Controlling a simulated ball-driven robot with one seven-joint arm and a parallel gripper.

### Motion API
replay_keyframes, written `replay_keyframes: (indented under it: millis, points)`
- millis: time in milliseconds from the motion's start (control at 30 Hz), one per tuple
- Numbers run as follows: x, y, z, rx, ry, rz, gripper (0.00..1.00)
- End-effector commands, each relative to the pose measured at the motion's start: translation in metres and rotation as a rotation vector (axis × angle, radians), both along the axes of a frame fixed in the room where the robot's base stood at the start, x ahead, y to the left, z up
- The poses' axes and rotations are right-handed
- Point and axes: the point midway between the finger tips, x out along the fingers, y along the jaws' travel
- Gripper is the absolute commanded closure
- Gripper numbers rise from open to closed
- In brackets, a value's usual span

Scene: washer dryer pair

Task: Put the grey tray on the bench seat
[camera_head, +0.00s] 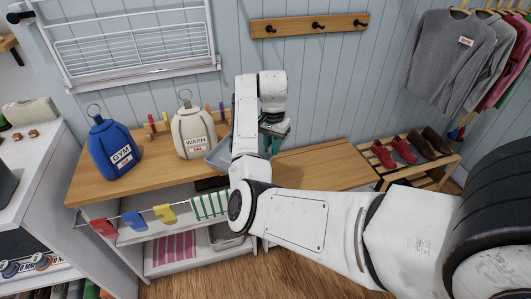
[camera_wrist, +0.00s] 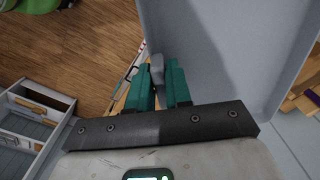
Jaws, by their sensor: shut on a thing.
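The grey tray (camera_head: 218,156) shows partly behind my arm in the head view, by the right end of the wooden counter. In the wrist view the tray (camera_wrist: 215,50) fills the upper right, tilted in the picture. My gripper (camera_head: 275,130) has teal fingers, and in the wrist view the gripper (camera_wrist: 160,85) is shut on the tray's edge. My arm hides much of the tray, and I cannot tell whether it touches the counter. The bench seat (camera_head: 325,165) is a bare wooden top to the right of my gripper, partly covered by my forearm.
The wooden counter (camera_head: 95,188) holds a blue GYM bag (camera_head: 112,148) and a cream WASH bag (camera_head: 193,132). A hook rail (camera_head: 310,26) is on the wall. A shoe rack (camera_head: 410,165) with red and brown shoes stands right of the bench, under hanging clothes (camera_head: 455,50).

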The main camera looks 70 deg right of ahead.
Motion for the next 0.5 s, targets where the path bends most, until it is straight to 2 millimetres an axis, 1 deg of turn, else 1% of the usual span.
replay_keyframes:
  millis: [33,167,200,500]
  points:
    - [-0.008,0.001,0.010,-0.004,-0.003,-0.003,1.00]
    - [-0.029,0.007,0.036,-0.003,-0.003,-0.003,1.00]
    - [-0.037,0.009,0.042,0.000,-0.004,-0.002,1.00]
    - [-0.090,0.021,0.063,0.000,-0.003,-0.002,1.00]
